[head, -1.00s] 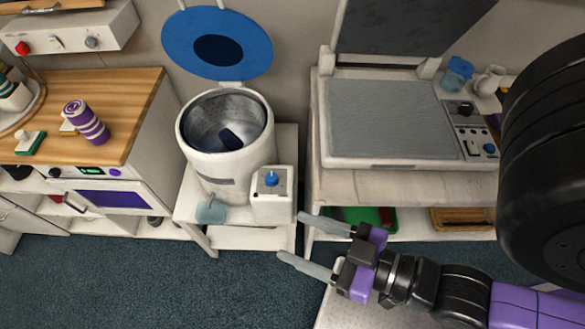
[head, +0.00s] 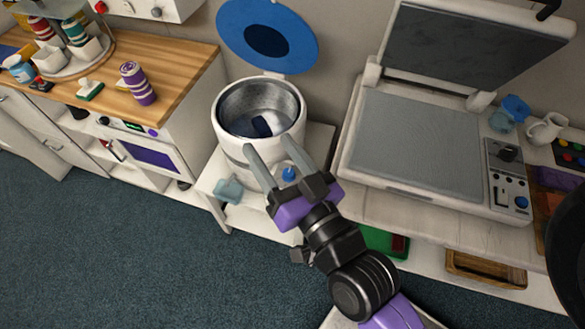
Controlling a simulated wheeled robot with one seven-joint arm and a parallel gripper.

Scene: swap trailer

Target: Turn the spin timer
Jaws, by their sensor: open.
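The spin timer is a small blue knob (head: 289,174) on top of the white control box beside the spin drum (head: 262,108). The drum is a white round tub with a metal inside, and something dark lies in it. Its blue lid (head: 268,40) stands open behind. My gripper (head: 270,148) is open and empty, in front of the drum in the picture. The knob shows between its two grey fingers, close to the right finger and the palm. My gripper hides most of the control box. Its height above the knob, and any contact, I cannot tell.
A press with a raised lid and grey bed (head: 410,134) stands to the right. A light blue cup (head: 229,190) sits at the drum stand's front left. A wooden counter (head: 185,70) with a purple striped roll (head: 137,84) is to the left. The floor (head: 120,250) is clear.

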